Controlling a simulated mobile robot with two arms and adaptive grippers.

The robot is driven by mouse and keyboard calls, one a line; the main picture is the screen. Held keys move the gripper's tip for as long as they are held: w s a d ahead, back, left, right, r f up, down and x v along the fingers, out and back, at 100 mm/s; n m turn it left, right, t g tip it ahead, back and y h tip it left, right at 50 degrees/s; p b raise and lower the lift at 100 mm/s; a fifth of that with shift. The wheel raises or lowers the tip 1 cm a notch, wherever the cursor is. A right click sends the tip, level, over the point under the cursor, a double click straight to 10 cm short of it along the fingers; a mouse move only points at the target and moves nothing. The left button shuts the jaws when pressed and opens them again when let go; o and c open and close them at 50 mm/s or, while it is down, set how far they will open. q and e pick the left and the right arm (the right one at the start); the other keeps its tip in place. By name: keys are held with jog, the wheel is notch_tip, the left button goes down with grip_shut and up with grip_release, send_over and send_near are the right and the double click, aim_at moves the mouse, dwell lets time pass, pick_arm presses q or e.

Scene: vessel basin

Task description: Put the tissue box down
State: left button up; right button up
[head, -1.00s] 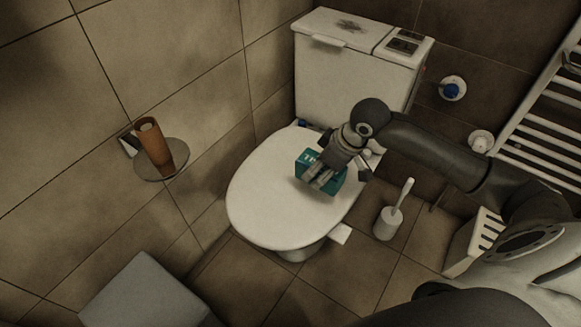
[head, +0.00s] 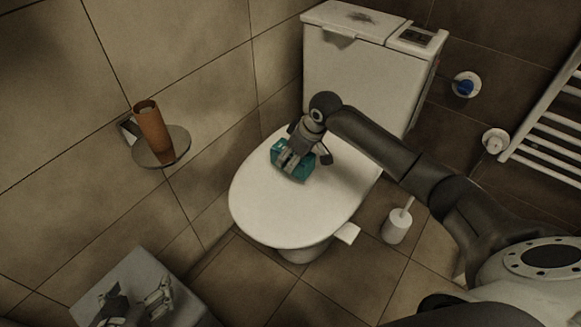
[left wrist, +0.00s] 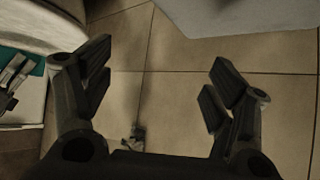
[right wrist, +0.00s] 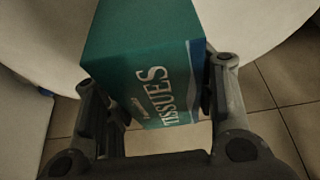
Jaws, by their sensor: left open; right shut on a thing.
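The teal tissue box (head: 280,151) is at the closed white toilet lid (head: 262,207), toward its back left part. My right gripper (head: 291,160) is shut on it from above. In the right wrist view the tissue box (right wrist: 135,45) sits between the two fingers, its "TISSUES" lettering showing. I cannot tell whether its underside touches the lid. My left gripper (head: 135,302) is at the lower left, over a grey flat surface, open and empty. The left wrist view shows its spread fingers (left wrist: 155,90) above floor tiles, with part of the tissue box (left wrist: 30,62) at the left edge.
A round wall shelf (head: 172,150) holds a brown cup (head: 151,126) on the left. The toilet tank (head: 350,75) stands behind the lid. A toilet brush (head: 397,225) stands on the floor at right. The lid's front half is clear.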

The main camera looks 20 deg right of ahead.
jog(key=shift+w+a+f, duration=0.15)
jog(key=shift+w+f, duration=0.35)
jog(key=shift+f, duration=0.1)
notch_tip(320, 180, down, 3)
jog(key=shift+r+b, duration=0.1)
jog(key=shift+b, duration=0.9)
pick_arm(q)
jog(key=w+d+r+t+h, duration=0.1)
jog(key=w+d+r+t, duration=0.1)
jog(key=w+r+t, duration=0.3)
notch_tip(320, 180, up, 4)
jog(key=shift+w+d+f+t+h, duration=0.1)
jog(key=shift+w+d+t+h, duration=0.3)
jog(key=shift+t, duration=0.1)
jog(key=shift+s, duration=0.1)
pick_arm(e)
jog(key=shift+f, duration=0.2)
jog(key=o, duration=1.1)
jog(key=shift+c, duration=0.2)
pick_arm(q)
jog(key=shift+f, duration=0.15)
